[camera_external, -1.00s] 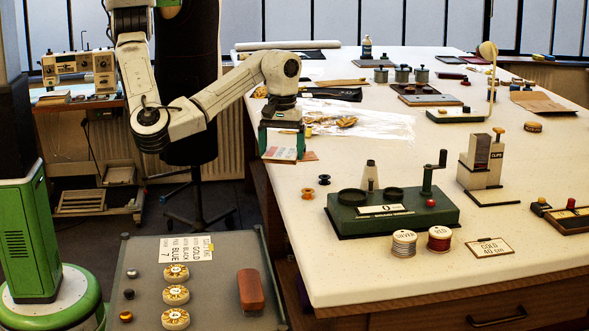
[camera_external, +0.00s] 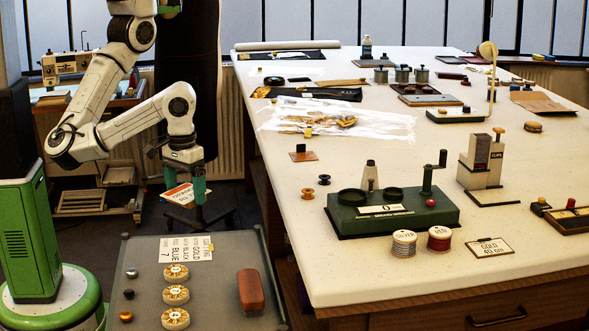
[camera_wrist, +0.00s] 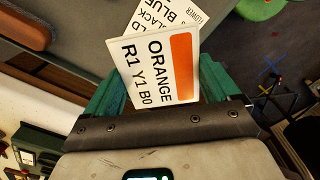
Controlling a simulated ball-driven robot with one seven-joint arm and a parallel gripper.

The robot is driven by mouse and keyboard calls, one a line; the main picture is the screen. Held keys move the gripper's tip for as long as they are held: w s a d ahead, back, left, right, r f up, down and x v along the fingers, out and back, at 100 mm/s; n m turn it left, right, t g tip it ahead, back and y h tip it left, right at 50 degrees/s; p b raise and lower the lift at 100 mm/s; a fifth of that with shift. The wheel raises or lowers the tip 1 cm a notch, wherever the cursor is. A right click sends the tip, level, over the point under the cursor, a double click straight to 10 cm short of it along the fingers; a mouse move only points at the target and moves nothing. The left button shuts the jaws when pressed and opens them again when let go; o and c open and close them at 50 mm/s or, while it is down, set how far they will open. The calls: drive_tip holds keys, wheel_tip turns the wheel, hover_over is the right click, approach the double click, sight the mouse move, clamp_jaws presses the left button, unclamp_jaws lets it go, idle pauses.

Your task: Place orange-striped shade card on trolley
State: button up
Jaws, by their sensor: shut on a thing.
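The orange-striped shade card (camera_wrist: 155,70) is white with an orange block and reads "ORANGE R1 Y1 B0" in the wrist view. It also shows in the external view (camera_external: 180,194), tilted. My gripper (camera_external: 186,190) is shut on it, with green fingers at its two sides. The card is in the air, behind the trolley's far edge in the external view. The trolley (camera_external: 215,290) has a grey top at the lower left of the external view. In the wrist view the trolley top (camera_wrist: 88,28) lies beyond the card.
On the trolley are a printed card (camera_external: 186,248), several gold-and-white discs (camera_external: 176,294), small knobs along the left and a reddish-brown block (camera_external: 250,290). The trolley's middle, between discs and block, is bare. The large white table (camera_external: 300,240) stands to the right.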

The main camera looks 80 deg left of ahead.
drive_tip(key=w+d+f, duration=0.4)
drive_tip(key=w+d, duration=0.1)
drive_tip(key=w, duration=0.2)
hover_over(238, 263)
drive_tip(key=f, duration=0.3)
drive_tip(key=s+f+p, duration=0.1)
drive_tip(key=f, duration=0.1)
drive_tip(key=shift+a, duration=0.15)
drive_tip(key=shift+w+d+f, duration=0.2)
drive_tip(key=shift+w+f, duration=0.15)
drive_tip(key=shift+f, duration=0.05)
drive_tip(key=shift+w+f+p, duration=0.1)
drive_tip(key=shift+f+p, duration=0.25)
drive_tip(key=shift+f, duration=1.3)
drive_tip(key=shift+f, duration=0.15)
drive_tip(key=o, duration=0.8)
wheel_tip(238, 263, up, 12)
drive_tip(key=b, duration=0.1)
drive_tip(key=shift+r, duration=0.2)
